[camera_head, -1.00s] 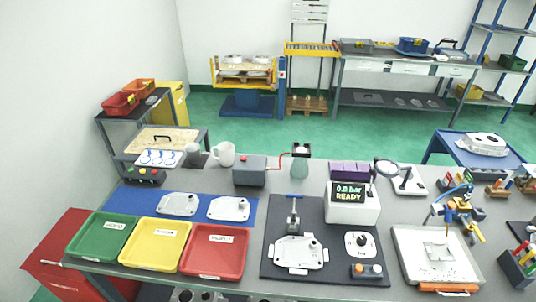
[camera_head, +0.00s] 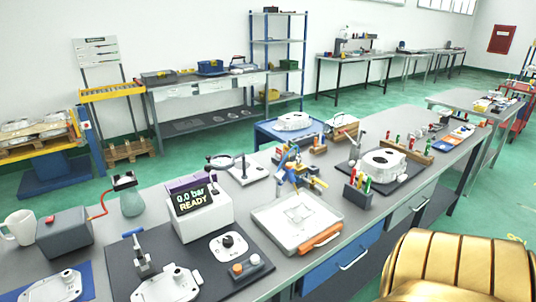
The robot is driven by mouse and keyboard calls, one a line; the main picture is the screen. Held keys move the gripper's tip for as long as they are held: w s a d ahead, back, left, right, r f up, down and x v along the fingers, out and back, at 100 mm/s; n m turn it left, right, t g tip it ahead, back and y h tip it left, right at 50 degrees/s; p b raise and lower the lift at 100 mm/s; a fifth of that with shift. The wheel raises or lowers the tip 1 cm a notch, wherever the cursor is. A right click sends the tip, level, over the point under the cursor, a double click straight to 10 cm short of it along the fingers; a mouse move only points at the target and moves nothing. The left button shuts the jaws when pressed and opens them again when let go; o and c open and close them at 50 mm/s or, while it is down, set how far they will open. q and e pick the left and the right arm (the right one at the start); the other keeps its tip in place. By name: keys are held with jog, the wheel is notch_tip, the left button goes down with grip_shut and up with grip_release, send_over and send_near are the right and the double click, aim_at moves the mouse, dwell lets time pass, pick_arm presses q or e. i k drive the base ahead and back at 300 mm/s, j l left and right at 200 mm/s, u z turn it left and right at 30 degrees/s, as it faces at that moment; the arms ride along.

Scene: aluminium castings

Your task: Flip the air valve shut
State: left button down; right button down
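I cannot tell for sure which part is the air valve. A small upright fitting with a blue lever (camera_head: 133,233) stands on the dark mat beside a pale casting (camera_head: 166,286). The lever lies roughly level across its top. Behind it a white tester (camera_head: 203,222) reads "0.0 bar READY". A yellow and blue device (camera_head: 292,168) with a blue curved part stands further right, behind a clear tray. Neither gripper shows. A gold ribbed part of my own body fills the lower right corner.
The clear tray (camera_head: 269,229) with an orange handle lies at the bench front. A grey box (camera_head: 65,232) with a red button and a white mug (camera_head: 19,227) stand at left. A pen holder (camera_head: 358,190) and another casting (camera_head: 385,162) stand right. Green floor lies beyond.

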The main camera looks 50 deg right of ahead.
aim_at(319, 182)
jog(key=l+z, duration=0.1)
jog(key=z, duration=1.45)
